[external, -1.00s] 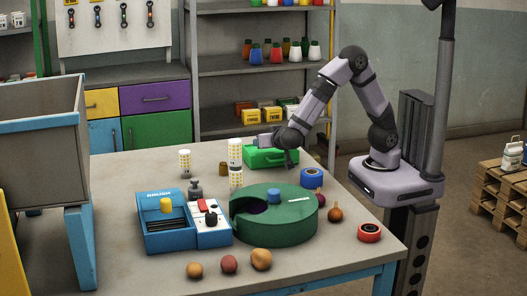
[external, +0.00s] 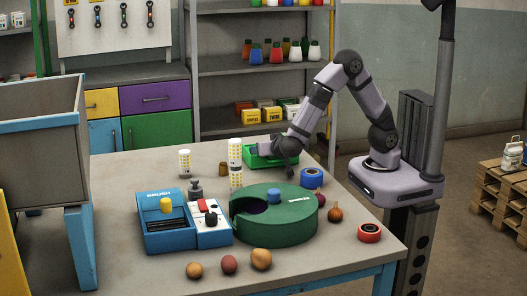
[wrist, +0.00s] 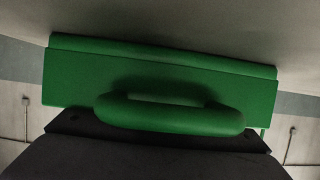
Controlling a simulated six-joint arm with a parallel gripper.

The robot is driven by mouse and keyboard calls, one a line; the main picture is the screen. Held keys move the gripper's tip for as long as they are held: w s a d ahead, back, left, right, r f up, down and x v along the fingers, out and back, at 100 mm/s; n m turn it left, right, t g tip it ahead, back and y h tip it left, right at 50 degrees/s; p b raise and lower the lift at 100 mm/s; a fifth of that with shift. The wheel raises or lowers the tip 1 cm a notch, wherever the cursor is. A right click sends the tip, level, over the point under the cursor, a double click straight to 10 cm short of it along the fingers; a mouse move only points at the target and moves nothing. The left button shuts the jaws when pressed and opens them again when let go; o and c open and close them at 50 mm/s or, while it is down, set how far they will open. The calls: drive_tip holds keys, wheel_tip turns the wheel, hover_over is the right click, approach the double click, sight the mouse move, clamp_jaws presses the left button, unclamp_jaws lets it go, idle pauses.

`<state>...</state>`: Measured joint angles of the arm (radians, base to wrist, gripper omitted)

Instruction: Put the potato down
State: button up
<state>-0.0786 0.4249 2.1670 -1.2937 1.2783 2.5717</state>
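Three round, potato-like items lie on the table's front edge in the external view: a small tan one (external: 194,270), a reddish one (external: 229,264) and a larger tan one (external: 261,259). I cannot tell for sure which is the potato. My gripper (external: 289,171) is at the back of the table, by the green case (external: 262,160), far from these items. The wrist view shows the case's flat green side (wrist: 160,75) and its handle (wrist: 170,112) close up, above a dark part of my gripper. My fingertips are too small or hidden to read, and no potato shows in them.
A round green machine (external: 290,225) and a blue device (external: 170,235) stand mid-table. White-and-yellow cylinders (external: 235,150), a blue roll (external: 312,177), a red roll (external: 369,233) and onion-like items (external: 335,215) stand around. A large bin (external: 40,140) is at left.

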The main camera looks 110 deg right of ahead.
drive_tip(key=shift+r, duration=0.1)
drive_tip(key=shift+r+p, duration=0.15)
drive_tip(key=shift+p, duration=0.25)
drive_tip(key=b+v, duration=0.2)
drive_tip(key=v, duration=0.1)
drive_tip(key=shift+a+r, duration=0.1)
wheel_tip(320, 180, up, 7)
drive_tip(key=shift+b, duration=0.45)
